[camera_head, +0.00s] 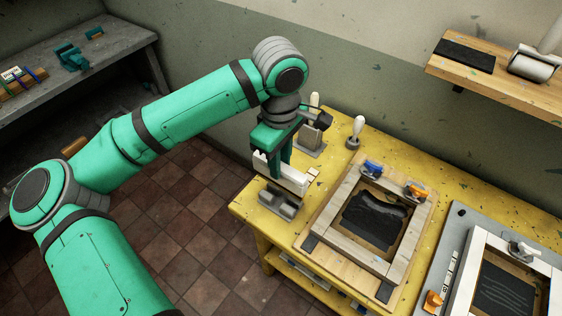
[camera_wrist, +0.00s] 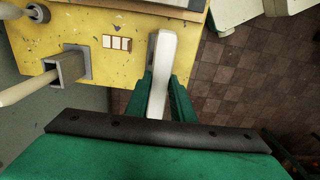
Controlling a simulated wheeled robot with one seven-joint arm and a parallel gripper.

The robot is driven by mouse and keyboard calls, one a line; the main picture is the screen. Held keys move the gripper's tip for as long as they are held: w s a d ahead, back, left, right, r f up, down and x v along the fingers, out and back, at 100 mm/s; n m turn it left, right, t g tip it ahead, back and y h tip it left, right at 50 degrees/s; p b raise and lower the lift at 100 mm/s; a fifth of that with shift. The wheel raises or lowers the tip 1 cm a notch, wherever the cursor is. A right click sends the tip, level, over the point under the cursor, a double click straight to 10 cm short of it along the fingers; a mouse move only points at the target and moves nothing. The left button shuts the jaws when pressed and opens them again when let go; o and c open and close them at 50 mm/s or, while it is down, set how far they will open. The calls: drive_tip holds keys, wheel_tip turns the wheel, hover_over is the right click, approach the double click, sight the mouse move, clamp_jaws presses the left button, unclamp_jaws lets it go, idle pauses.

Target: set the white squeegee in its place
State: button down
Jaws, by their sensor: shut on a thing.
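My gripper (camera_head: 277,155) is shut on the white squeegee (camera_head: 284,177) above the left end of the yellow table. In the wrist view, the squeegee (camera_wrist: 164,58) is a long pale bar between the green fingers (camera_wrist: 160,98), reaching out past them. In the head view, a grey slotted holder (camera_head: 279,206) sits on the table just below and in front of the squeegee. I cannot tell whether the squeegee touches anything below it. The fingers and the squeegee's upper part are partly hidden by my wrist.
A grey stand (camera_head: 308,146) with a pale handle and a knob-topped tool (camera_head: 355,132) stand behind. A wooden-framed screen (camera_head: 370,222) with blue and orange clamps lies right of the holder. A second screen (camera_head: 505,275) is further right. A wall shelf (camera_head: 500,80) is at the upper right.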

sight(281, 187)
drive_tip(key=shift+d, duration=0.15)
idle(0.3)
drive_tip(key=shift+f, duration=2.15)
drive_tip(key=shift+f, duration=0.15)
drive_tip(key=shift+f, duration=1.85)
drive_tip(key=c, duration=1.5)
unclamp_jaws()
drive_tip(key=shift+o, duration=0.2)
wheel_tip(281, 187, up, 11)
drive_tip(key=shift+s+f, duration=0.1)
